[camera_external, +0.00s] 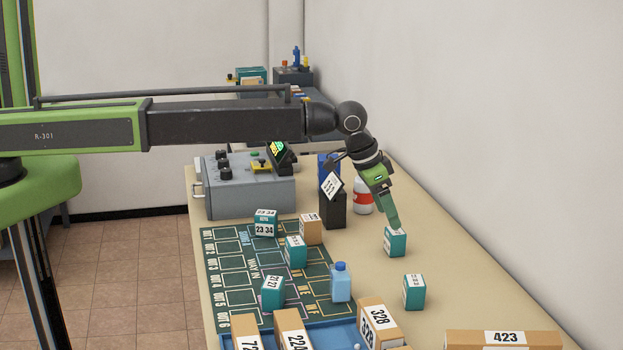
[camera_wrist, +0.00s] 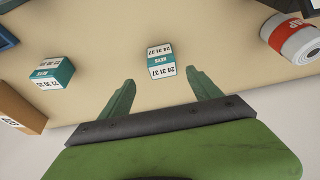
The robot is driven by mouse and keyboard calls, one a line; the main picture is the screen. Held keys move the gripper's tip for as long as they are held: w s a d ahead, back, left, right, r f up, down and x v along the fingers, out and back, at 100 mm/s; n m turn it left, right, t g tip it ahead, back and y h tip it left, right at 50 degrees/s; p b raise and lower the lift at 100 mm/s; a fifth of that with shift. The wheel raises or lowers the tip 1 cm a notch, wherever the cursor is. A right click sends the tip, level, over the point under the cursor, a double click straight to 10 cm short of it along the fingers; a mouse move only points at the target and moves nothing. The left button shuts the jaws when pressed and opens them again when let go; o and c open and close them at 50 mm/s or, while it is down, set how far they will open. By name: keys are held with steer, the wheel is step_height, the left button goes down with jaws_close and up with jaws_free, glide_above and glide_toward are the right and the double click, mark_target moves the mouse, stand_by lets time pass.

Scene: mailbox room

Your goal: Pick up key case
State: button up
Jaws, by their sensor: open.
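Several teal key cases with white number labels are in view. One key case (camera_external: 395,242) stands on the beige table right under my gripper (camera_external: 394,222). In the wrist view this key case (camera_wrist: 160,65) lies just ahead of my gripper (camera_wrist: 163,80), in line with the gap between the two green fingers. The fingers are open and empty. A second key case (camera_external: 414,291) stands nearer the camera and shows at left in the wrist view (camera_wrist: 50,72). More key cases (camera_external: 265,223) (camera_external: 295,252) (camera_external: 273,291) stand on the dark green mat.
The dark green mat (camera_external: 228,297) also carries a brown box (camera_external: 311,229) and a blue bottle (camera_external: 341,283). A black holder (camera_external: 333,209) and a red-and-white roll (camera_external: 363,196) stand behind my gripper. Brown numbered boxes (camera_external: 503,339) line the front. The wall is close on the right.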

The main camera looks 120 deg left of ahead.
mark_target(395, 235)
steer(key=b+x, duration=0.1)
steer(key=x, duration=0.2)
steer(key=b+x, duration=0.5)
steer(key=shift+s+a+f, duration=0.2)
steer(key=shift+s, duration=0.1)
steer(key=shift+r, duration=0.2)
steer(key=shift+c, duration=0.2)
steer(key=c, duration=1.5)
steer(key=shift+r, duration=0.1)
steer(key=r+p, duration=0.5)
steer(key=shift+d+r, duration=0.1)
steer(key=shift+d, duration=0.1)
steer(key=w+d+r+p, duration=0.1)
steer(key=d+r+p, duration=0.4)
steer(key=d, duration=0.6)
steer(key=shift+d+r+p, duration=0.15)
steer(key=shift+r+p, duration=0.15)
steer(key=shift+p, duration=0.25)
